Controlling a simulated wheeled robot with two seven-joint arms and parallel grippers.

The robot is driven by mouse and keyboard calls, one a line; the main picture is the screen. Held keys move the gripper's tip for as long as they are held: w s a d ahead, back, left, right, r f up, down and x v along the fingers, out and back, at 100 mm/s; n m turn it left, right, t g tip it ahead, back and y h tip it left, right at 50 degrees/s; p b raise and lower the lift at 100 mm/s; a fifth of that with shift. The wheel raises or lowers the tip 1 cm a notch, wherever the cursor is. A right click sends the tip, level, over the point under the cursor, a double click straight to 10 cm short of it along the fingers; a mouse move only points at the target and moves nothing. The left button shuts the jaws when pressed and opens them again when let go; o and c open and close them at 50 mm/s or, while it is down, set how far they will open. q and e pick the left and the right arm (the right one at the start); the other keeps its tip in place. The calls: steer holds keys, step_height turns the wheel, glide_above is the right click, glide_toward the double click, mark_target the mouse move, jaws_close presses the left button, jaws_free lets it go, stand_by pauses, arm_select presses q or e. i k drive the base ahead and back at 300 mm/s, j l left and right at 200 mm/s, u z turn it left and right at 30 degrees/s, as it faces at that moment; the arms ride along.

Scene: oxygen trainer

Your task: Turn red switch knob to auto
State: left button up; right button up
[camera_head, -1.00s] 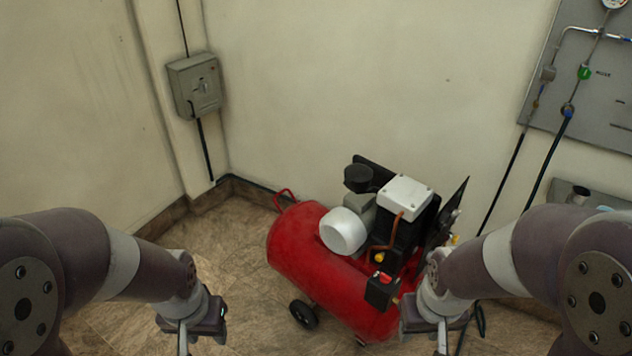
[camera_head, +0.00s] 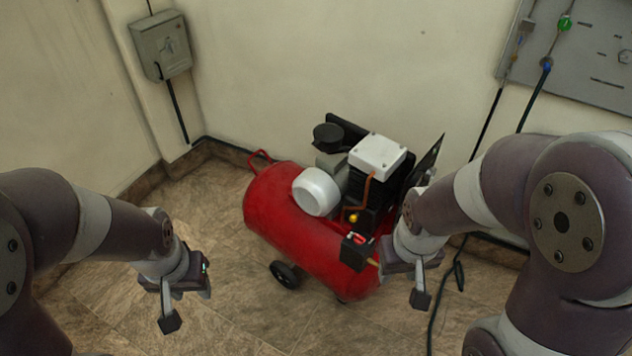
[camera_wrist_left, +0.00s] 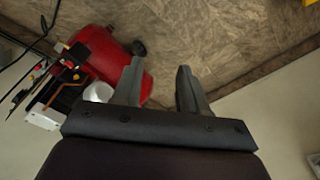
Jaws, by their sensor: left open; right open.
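A red switch knob (camera_head: 357,238) sits on top of a small black box (camera_head: 355,254) at the near end of the red compressor (camera_head: 285,232) in the head view. Its pointing direction is too small to tell. My left gripper (camera_head: 188,306) is open and empty, left of the compressor and well apart from the knob. Its open fingers also show in the left wrist view (camera_wrist_left: 160,78), with only floor between them. My right gripper (camera_head: 405,286) is open, just right of the black box in the picture. Whether it touches the compressor cannot be told.
A grey wall box (camera_head: 160,46) hangs at the back left, and a grey gas panel (camera_head: 575,60) at the upper right. A black cable (camera_head: 440,300) lies on the floor right of the compressor. Tiled floor (camera_head: 235,320) is clear at the front.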

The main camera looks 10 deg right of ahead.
mark_target(358, 239)
steer(key=i+j+z, duration=0.1)
steer(key=i+z, duration=0.25)
steer(key=i, duration=0.5)
